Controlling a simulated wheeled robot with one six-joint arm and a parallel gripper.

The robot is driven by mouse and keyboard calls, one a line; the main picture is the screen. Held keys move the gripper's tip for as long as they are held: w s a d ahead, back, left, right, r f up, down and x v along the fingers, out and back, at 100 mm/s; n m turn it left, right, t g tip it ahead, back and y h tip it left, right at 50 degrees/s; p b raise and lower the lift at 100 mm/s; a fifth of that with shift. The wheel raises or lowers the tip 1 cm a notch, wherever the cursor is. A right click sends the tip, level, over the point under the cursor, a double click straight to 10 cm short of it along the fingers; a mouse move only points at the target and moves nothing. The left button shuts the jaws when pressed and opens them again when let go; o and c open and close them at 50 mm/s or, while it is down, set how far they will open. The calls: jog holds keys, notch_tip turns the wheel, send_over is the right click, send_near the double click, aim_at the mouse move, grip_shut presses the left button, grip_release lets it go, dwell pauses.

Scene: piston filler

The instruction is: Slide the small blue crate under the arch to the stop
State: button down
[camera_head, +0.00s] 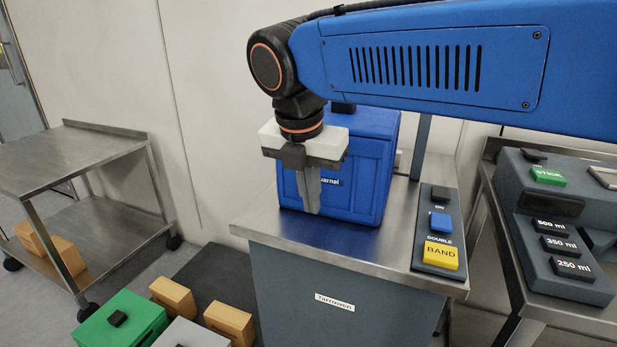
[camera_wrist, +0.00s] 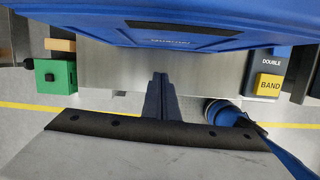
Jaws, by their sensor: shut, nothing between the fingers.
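My gripper (camera_head: 312,208) points down in front of the crate's labelled face, shut and empty, covering part of the label. In the wrist view the closed fingers (camera_wrist: 160,78) lie close to the crate's face; I cannot tell whether they touch it. A grey post (camera_head: 421,147) rises behind the crate at right; no whole arch or stop is distinguishable.
A button panel (camera_head: 437,259) with blue and yellow buttons lies right of the crate. A console (camera_head: 566,262) with volume buttons stands further right. A steel cart (camera_head: 85,150) stands at left. A green box (camera_head: 120,322) and tan blocks (camera_head: 173,297) sit low at front left.

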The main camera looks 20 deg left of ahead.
jog(key=shift+w+d, duration=0.15)
jog(key=shift+w, duration=1.05)
jog(key=shift+w+d, duration=0.1)
jog(key=shift+w, duration=0.7)
jog(key=w, duration=0.5)
jog(key=w+d, duration=0.1)
jog(key=w, duration=0.1)
jog(key=shift+w, duration=0.35)
jog(key=shift+s, duration=0.1)
